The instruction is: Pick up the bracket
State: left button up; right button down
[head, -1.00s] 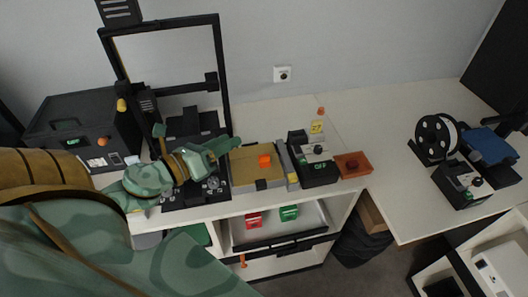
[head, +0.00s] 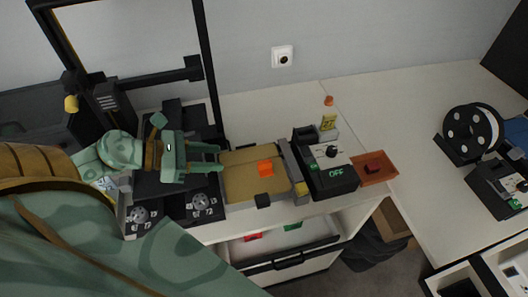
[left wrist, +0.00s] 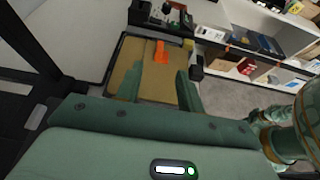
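The bracket, a small orange piece (head: 265,168), lies on the tan belt-like surface (head: 240,186) right of the black machine. It also shows in the left wrist view (left wrist: 160,52), beyond the fingers. My left gripper (head: 221,159) comes in from the left, level, with its two green fingers pointing right. In the left wrist view its fingers (left wrist: 158,88) are wide apart with nothing between them. The fingertips are over the left end of the tan surface, short of the bracket and apart from it. My right gripper is not in view.
A black control box (head: 327,176) with a knob and "OFF" label stands just right of the belt. An orange tray (head: 387,172) holds a dark red piece. A black upright frame (head: 212,75) rises behind my left gripper. The white tabletop (head: 400,110) is clear at the back.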

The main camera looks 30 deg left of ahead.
aim_at(264, 162)
pick_arm(q)
jog(key=x, duration=1)
jog(key=shift+w+f, duration=0.3)
jog(key=shift+w, duration=0.05)
jog(key=x, duration=0.6)
jog(key=shift+s+d, duration=0.2)
jog(key=shift+s, duration=0.05)
grip_shut()
